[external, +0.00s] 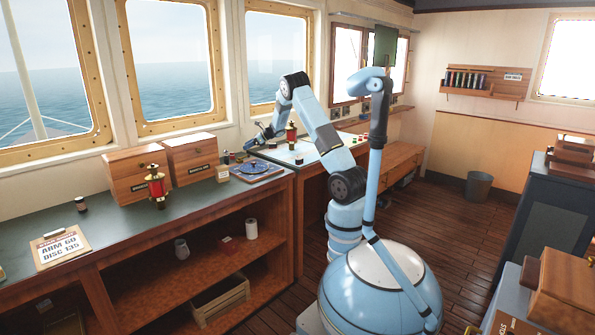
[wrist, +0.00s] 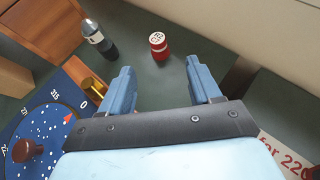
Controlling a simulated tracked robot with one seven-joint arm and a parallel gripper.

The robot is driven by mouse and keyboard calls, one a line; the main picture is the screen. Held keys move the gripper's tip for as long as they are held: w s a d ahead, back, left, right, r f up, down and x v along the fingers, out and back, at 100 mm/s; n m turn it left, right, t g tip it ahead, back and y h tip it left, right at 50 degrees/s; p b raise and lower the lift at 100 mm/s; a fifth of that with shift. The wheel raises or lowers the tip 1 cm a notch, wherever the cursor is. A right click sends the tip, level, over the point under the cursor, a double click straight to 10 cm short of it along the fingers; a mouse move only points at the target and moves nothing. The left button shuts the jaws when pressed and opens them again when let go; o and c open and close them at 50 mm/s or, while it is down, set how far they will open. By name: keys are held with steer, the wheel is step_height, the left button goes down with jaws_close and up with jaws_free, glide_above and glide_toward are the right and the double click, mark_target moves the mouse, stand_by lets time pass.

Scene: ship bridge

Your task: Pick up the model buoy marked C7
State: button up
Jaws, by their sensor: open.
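My gripper (wrist: 160,84) is open and empty in the wrist view, its two blue fingers spread above the dark green counter. A small red buoy (wrist: 158,46) with a pale, marked top stands just beyond the gap between the fingertips. A dark buoy-like piece (wrist: 98,37) with a pale label band stands to the left of the red one, beyond the left finger. I cannot tell which piece is C7. In the external view my gripper (external: 258,138) is low over the far counter near the window wall.
A blue dial board (wrist: 45,135) with a brown knob lies left of my gripper, a brass piece (wrist: 93,86) beside it. A wooden box (wrist: 45,27) stands at upper left. A lettered card (wrist: 285,158) lies at lower right. A red-and-brass lamp (external: 291,133) stands near my arm.

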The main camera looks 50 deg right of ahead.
mark_target(232, 155)
steer(key=shift+r+x, duration=0.2)
steer(key=shift+x, duration=4.45)
steer(key=shift+a, duration=0.2)
steer(key=shift+c, duration=0.4)
steer(key=c, duration=1)
steer(key=shift+r, duration=0.1)
